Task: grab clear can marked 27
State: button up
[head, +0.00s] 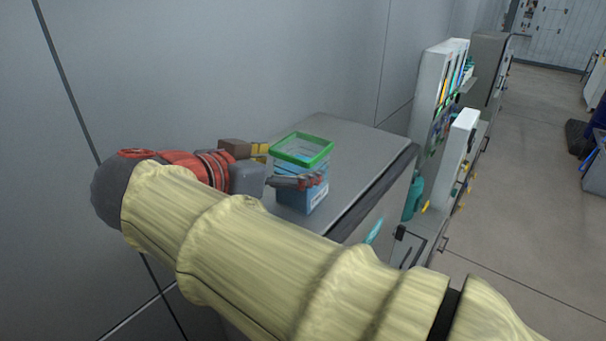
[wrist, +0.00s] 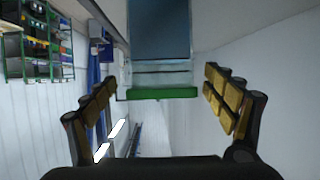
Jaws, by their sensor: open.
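A clear can (head: 304,160) with a bright green rim and a blue lower part stands upright on a grey cabinet top. A small pale label shows on its front, too small to read as 27. In the wrist view the can (wrist: 161,75) is at top centre, its green rim crossing the middle. My gripper (head: 292,167) is open beside the can, one finger across its near face and the other towards its far side. In the wrist view my gripper (wrist: 160,82) has a finger on each side of the can, with visible gaps. The can's left side is partly hidden.
The grey cabinet top (head: 350,150) has free room right of and behind the can. A grey wall (head: 230,70) stands close behind my arm. White and grey machines (head: 440,85) line the wall further back. Open floor (head: 530,190) lies to the right.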

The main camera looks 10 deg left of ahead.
jog(key=p+x, duration=0.2)
jog(key=x, duration=0.3)
jog(key=shift+w+f, duration=0.1)
jog(key=shift+w, duration=0.15)
jog(key=shift+s, duration=0.1)
jog(key=c, duration=0.3)
jog(key=c, duration=1.4)
jog(key=shift+c, duration=0.6)
jog(key=shift+r, duration=0.25)
